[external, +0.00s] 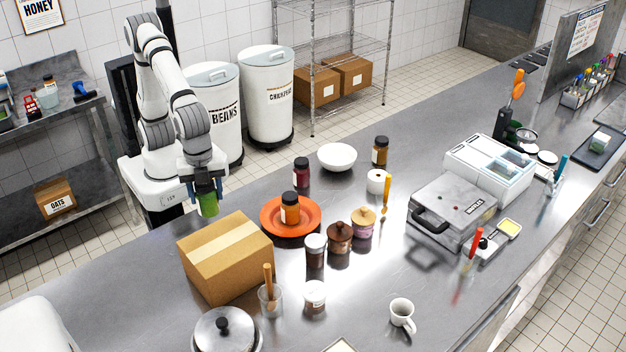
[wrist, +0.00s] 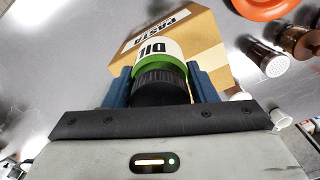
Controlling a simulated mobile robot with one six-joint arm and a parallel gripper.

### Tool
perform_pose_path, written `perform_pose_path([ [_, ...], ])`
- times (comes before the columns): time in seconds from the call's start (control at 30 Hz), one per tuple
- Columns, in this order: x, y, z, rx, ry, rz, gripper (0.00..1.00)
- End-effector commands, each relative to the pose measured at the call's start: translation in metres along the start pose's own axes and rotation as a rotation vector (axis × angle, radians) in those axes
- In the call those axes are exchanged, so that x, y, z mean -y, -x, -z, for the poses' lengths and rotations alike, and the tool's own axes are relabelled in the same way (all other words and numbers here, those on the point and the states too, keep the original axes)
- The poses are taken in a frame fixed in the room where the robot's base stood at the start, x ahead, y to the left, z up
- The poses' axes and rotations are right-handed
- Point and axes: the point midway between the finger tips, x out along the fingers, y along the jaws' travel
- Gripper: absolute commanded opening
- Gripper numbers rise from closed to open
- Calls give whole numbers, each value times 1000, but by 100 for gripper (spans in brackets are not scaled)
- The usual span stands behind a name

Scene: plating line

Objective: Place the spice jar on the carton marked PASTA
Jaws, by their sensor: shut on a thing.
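The spice jar (wrist: 160,70) has a black lid, a green band and a white label reading "DIL" in the wrist view. In the external view the jar's green part (external: 208,205) shows below my gripper (external: 206,188). My gripper (wrist: 158,88) is shut on the jar, with one blue finger on each side of it. The carton (external: 226,257) is a closed brown box with pale tape on the steel counter. Its PASTA label (wrist: 162,27) shows in the wrist view beyond the jar. The jar is held above and behind the carton's left end, apart from it in the external view.
An orange plate (external: 270,224) with a dark-capped jar (external: 290,208) stands right of the carton. Several lidded jars, a glass with a wooden utensil (external: 270,297) and a metal pot (external: 226,333) are close by.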

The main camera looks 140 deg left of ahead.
Motion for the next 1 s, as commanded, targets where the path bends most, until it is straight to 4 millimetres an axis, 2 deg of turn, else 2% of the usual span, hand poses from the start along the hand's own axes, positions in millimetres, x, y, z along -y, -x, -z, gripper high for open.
perform_pose_path([
  [0.03,5,14,15,-2,-8,1,22],
  [0.2,16,39,48,0,-31,0,22],
  [0.4,22,50,65,0,-45,0,22],
  [0.47,22,44,66,3,-46,-1,22],
  [0.7,22,2,66,3,-46,-1,22],
  [0.87,22,-13,67,2,-46,-1,22],
  [1.0,22,-33,66,3,-46,-1,22],
])
